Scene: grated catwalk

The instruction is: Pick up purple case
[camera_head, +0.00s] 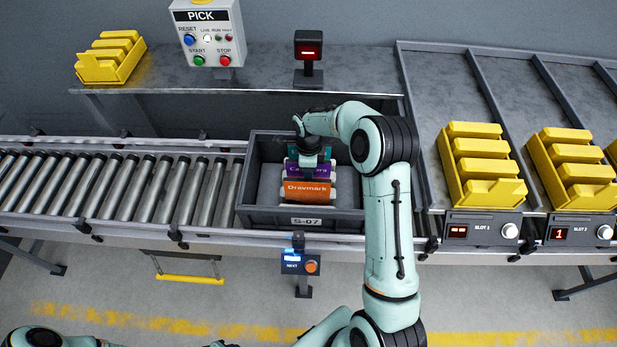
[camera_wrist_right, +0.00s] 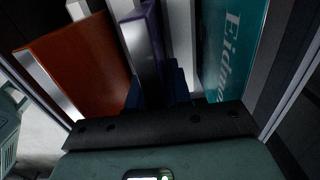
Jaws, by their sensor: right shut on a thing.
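The purple case (camera_head: 292,170) stands in a grey crate (camera_head: 256,218) marked S-07, between an orange case (camera_head: 308,191) marked Dravmark and a teal case (camera_head: 325,154). My right gripper (camera_head: 308,165) reaches down into the crate from above and is shut on the purple case, covering part of it. In the right wrist view the purple case (camera_wrist_right: 152,38) shows edge-on at the fingers (camera_wrist_right: 160,88), with the orange case (camera_wrist_right: 75,65) on the left and the teal case (camera_wrist_right: 232,45) on the right. My left gripper is out of view.
The crate sits on a roller conveyor (camera_head: 120,187). Behind it are a PICK control box (camera_head: 208,32) and a scanner with a red display (camera_head: 308,52). Yellow bins (camera_head: 480,165) stand in lanes at the right. A small NEXT panel (camera_head: 300,263) is in front.

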